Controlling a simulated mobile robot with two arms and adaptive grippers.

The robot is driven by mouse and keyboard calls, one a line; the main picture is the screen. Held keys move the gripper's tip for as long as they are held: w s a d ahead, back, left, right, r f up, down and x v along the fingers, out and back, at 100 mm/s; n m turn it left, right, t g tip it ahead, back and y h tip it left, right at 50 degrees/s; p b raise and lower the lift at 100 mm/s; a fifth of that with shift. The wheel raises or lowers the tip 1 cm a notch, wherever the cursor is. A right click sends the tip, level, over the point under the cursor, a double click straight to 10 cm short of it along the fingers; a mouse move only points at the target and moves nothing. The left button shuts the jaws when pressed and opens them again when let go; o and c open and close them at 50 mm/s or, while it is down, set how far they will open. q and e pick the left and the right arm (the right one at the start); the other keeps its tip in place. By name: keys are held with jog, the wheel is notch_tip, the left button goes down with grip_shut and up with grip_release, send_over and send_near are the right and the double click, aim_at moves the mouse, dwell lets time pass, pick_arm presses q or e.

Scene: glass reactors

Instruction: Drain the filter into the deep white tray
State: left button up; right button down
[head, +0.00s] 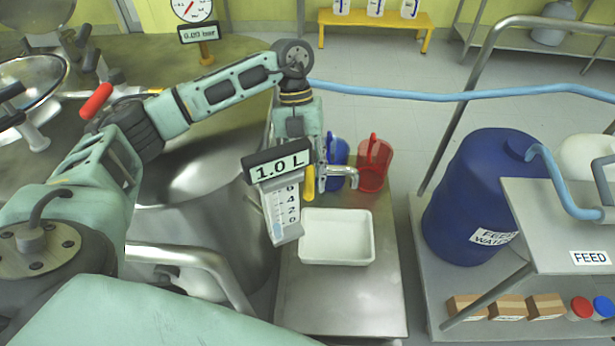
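The deep white tray (337,238) sits on a steel bench beside the large steel filter vessel (180,225); no liquid is visible in the tray. A bent metal outlet spout (342,172) is above the tray's far edge, with a yellow lever (309,183) hanging down beside it. A display reading 1.0 L (278,165) stands over a level scale in front of the outlet. My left gripper (318,150) points down at the outlet, close to the yellow lever. Its fingers are mostly hidden by the display, so contact and opening are unclear. My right gripper is not visible.
A blue jug (336,150) and a red jug (375,163) stand behind the tray. The near bench top (340,300) is clear. A gauge display reads 0.00 bar (198,32). To the right are a blue feed water drum (480,195) and a blue hose (430,96).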

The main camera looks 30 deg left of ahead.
pick_arm(q)
jog(key=shift+s+d+f, duration=0.15)
jog(key=shift+d+f, duration=0.05)
jog(key=shift+f, duration=0.25)
jog(key=shift+c, duration=0.3)
grip_shut()
